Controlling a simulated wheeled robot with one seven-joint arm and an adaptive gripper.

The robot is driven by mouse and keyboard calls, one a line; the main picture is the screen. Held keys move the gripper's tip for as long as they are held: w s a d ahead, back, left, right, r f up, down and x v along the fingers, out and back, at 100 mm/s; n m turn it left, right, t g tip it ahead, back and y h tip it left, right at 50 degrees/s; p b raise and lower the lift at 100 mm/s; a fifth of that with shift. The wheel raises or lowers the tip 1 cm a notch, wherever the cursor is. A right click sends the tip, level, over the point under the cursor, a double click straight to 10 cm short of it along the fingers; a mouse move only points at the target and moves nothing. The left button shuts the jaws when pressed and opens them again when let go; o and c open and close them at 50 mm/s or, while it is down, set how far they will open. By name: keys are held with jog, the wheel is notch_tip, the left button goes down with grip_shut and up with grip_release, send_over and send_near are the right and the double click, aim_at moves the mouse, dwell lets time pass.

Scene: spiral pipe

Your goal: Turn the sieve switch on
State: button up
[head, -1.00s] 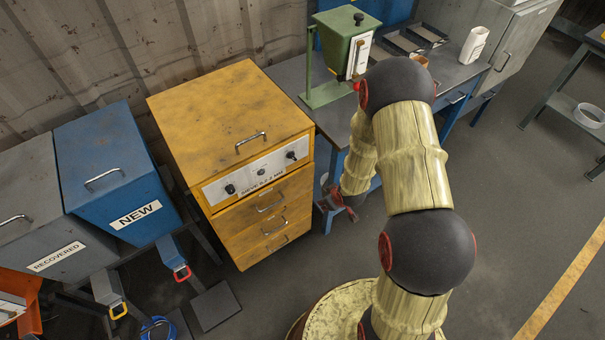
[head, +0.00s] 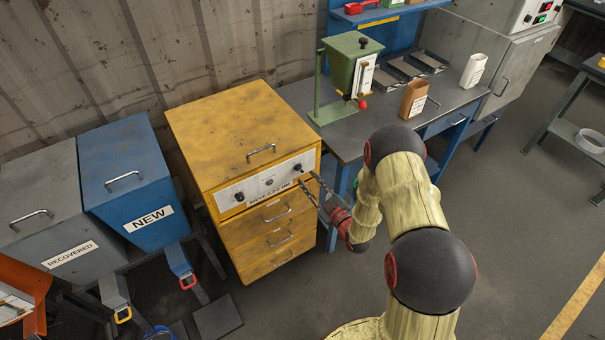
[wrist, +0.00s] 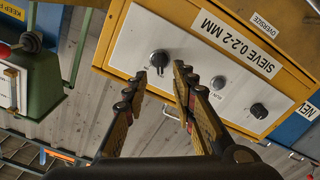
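The sieve is a yellow cabinet (head: 237,125) with a pale front panel lettered SIEVE 0.2-2 MM; the panel (wrist: 200,54) also shows in the wrist view. The panel carries a dark right knob (head: 298,167), a dark left knob (head: 239,197) and a small middle fitting (head: 268,181). My gripper (head: 308,187) is open and empty, in front of the panel's right end. In the wrist view, my gripper's fingertips (wrist: 160,76) lie either side of the right knob (wrist: 159,59). I cannot tell whether they touch it. The far knob (wrist: 259,110) is clear of them.
A green hopper (head: 353,65) stands on the workbench (head: 335,138) right of the sieve. A blue NEW bin (head: 126,170) and grey RECOVERED bin (head: 40,200) stand left. Drawers with handles sit below the panel. Floor is open at right.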

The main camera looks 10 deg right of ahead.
aim_at(301, 171)
jog(key=shift+b+x, duration=0.35)
jog(key=shift+x, duration=2.45)
jog(key=c, duration=0.3)
jog(key=c, duration=0.4)
grip_shut()
